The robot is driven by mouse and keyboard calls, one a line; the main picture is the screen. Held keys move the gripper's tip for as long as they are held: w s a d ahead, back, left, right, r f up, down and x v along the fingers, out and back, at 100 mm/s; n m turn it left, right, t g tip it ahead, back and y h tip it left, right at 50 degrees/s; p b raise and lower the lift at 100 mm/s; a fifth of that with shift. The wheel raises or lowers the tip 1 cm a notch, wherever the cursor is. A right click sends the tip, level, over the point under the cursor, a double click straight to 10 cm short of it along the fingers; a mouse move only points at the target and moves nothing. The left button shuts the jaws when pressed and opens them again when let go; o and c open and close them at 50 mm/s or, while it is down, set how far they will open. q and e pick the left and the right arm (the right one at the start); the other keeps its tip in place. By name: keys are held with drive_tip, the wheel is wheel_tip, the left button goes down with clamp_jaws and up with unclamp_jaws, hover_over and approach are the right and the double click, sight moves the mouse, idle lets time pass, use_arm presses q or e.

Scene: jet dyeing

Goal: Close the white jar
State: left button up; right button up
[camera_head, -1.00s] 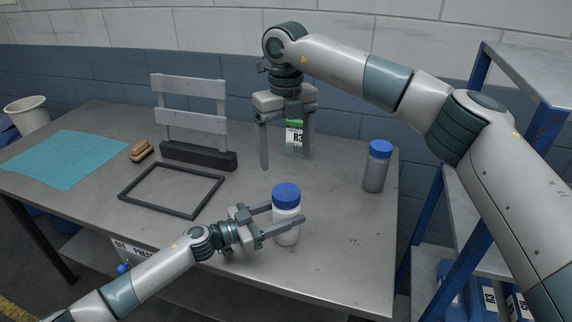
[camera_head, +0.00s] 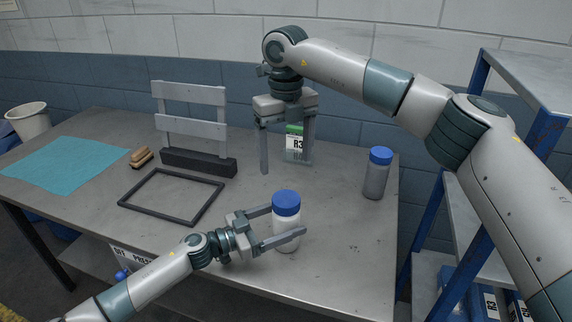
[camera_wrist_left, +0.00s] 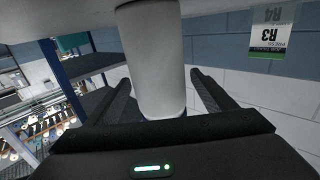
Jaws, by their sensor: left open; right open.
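The white jar (camera_head: 286,238) stands upright near the table's front edge, with a blue lid (camera_head: 286,203) on its top. From here I cannot tell whether the lid is tight. My left gripper (camera_head: 287,221) is open, with one finger on each side of the jar; the far finger is partly hidden behind it. In the left wrist view the white jar body (camera_wrist_left: 156,60) rises between the two spread fingers (camera_wrist_left: 163,85), with gaps showing beside it. My right gripper (camera_head: 286,168) is open and empty, pointing down over the back of the table.
A grey jar with a blue lid (camera_head: 377,173) stands at the right. A green-topped R3 item (camera_head: 295,143) is behind my right gripper. A blue-framed shelf (camera_head: 478,160) stands right.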

use_arm(q)
drive_tip(key=b+v, duration=0.4)
drive_tip(key=v, duration=1.2)
drive_tip(key=shift+a+f, duration=0.1)
drive_tip(key=shift+f, duration=0.05)
use_arm(e)
wheel_tip(320, 180, down, 5)
drive_tip(key=shift+r, duration=0.2)
drive_tip(key=shift+f+b, duration=0.1)
drive_tip(key=shift+b, duration=0.25)
use_arm(q)
drive_tip(key=shift+s+a, duration=0.15)
drive_tip(key=shift+a, duration=0.2)
drive_tip(key=shift+s, duration=0.1)
